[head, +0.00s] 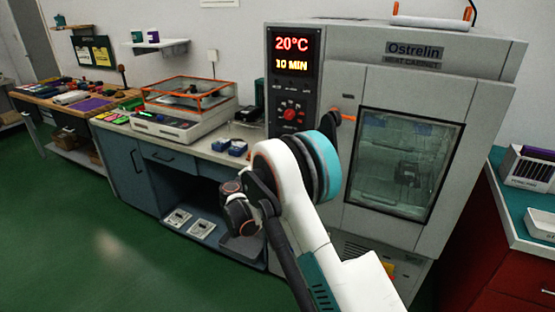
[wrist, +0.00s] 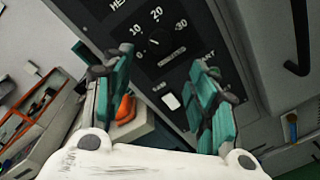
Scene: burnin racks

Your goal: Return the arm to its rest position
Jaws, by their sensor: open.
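My gripper (wrist: 160,105) shows in the wrist view with its two teal-padded fingers spread apart and nothing between them. Behind the fingers is a dark control panel with a dial marked 10, 20 and 30. In the head view my white arm with a teal band reaches up in front of the heat cabinet (head: 384,50), and the arm folds down to the left. The fingers cannot be made out in the head view.
The cabinet's glass door (head: 405,160) looks shut; its display (head: 291,52) reads 20°C and 10 MIN. A bench (head: 150,165) with an orange-framed machine (head: 185,105) stands left. A red cabinet (head: 510,260) stands right. Green floor (head: 90,240) is clear at left.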

